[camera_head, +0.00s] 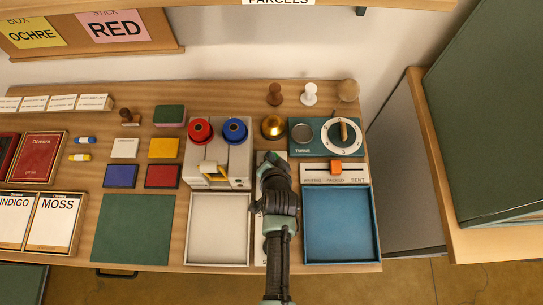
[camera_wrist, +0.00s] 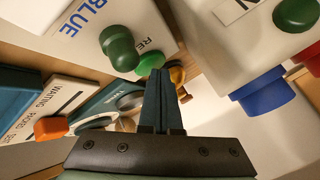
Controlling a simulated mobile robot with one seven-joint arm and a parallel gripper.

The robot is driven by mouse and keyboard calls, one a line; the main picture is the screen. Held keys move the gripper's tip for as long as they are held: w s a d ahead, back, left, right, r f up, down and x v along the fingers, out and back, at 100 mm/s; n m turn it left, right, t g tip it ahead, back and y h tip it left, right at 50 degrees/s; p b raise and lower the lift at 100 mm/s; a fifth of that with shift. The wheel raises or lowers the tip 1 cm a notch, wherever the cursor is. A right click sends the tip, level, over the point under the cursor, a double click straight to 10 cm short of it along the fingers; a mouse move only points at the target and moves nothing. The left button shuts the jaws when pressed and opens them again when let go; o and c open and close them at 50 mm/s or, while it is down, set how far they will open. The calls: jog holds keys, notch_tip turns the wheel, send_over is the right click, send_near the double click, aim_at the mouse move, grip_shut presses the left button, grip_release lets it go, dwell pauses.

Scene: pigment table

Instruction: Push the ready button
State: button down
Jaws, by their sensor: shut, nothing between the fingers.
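In the wrist view a pale panel (camera_wrist: 85,22) carries the word BLUE, a dark green knob (camera_wrist: 118,46) and a bright green button (camera_wrist: 149,62). Part of a label starting "RE" shows beside the button. My gripper (camera_wrist: 160,72) is shut and empty, its fingertips right at the button's edge and partly in front of it. I cannot tell whether they touch it. In the head view my gripper (camera_head: 271,160) is over the narrow panel between the pigment dispenser and the slider, and my arm hides most of that panel and the button.
A brass bell (camera_head: 273,127) stands just beyond my gripper. The dispenser (camera_head: 237,160) with red and blue knobs is to its left. The orange slider (camera_head: 336,168) and timer dial (camera_head: 341,134) are to its right. A white tray (camera_head: 218,231) and blue tray (camera_head: 341,226) flank my arm.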

jog(key=shift+f, duration=0.15)
jog(key=shift+r+p, duration=0.8)
jog(key=shift+r, duration=0.1)
notch_tip(320, 180, up, 6)
jog(key=p, duration=0.5)
jog(key=shift+p, duration=0.4)
